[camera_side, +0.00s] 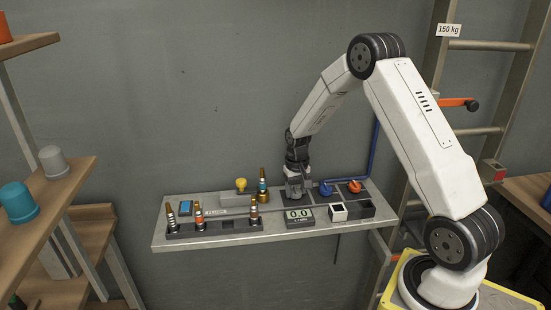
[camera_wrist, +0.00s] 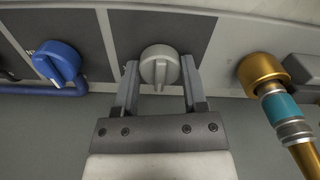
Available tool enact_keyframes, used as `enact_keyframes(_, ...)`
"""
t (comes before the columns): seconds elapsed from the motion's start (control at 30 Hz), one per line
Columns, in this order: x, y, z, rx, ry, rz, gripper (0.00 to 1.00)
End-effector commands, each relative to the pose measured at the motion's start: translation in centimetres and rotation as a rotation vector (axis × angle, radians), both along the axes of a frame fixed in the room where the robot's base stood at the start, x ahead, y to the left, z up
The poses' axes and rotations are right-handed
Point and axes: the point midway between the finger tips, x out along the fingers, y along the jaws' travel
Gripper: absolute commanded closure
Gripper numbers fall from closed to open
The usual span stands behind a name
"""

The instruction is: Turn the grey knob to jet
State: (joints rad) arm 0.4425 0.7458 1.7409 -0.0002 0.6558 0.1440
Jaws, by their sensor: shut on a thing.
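The grey knob (camera_wrist: 159,66) sits on a dark panel in the wrist view, with its grip ridge pointing down toward my gripper. My gripper (camera_wrist: 159,88) has one finger on each side of the knob and is shut on it. In the side view my gripper (camera_side: 296,190) reaches down to the shelf, and the knob is hidden behind or beneath it. The jet marking cannot be read in either view.
A blue knob (camera_wrist: 57,63) is left of the grey one, and a brass fitting with a teal band (camera_wrist: 277,90) is close on the right. The shelf (camera_side: 215,237) also holds an orange knob (camera_side: 354,186), a display (camera_side: 299,217) reading 0.0, and several nozzles in a rack.

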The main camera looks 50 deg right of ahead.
Motion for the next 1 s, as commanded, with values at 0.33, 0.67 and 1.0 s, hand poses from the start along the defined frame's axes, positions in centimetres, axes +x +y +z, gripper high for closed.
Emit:
enact_keyframes(0.33, 0.12, -0.11, 0.10, -0.003, -0.004, 0.015, 1.00)
enact_keyframes(0.67, 0.08, -0.06, 0.07, -0.002, -0.002, 0.014, 0.10)
enact_keyframes(1.0, 0.06, -0.03, 0.42, -0.001, -0.002, 0.013, 0.10)
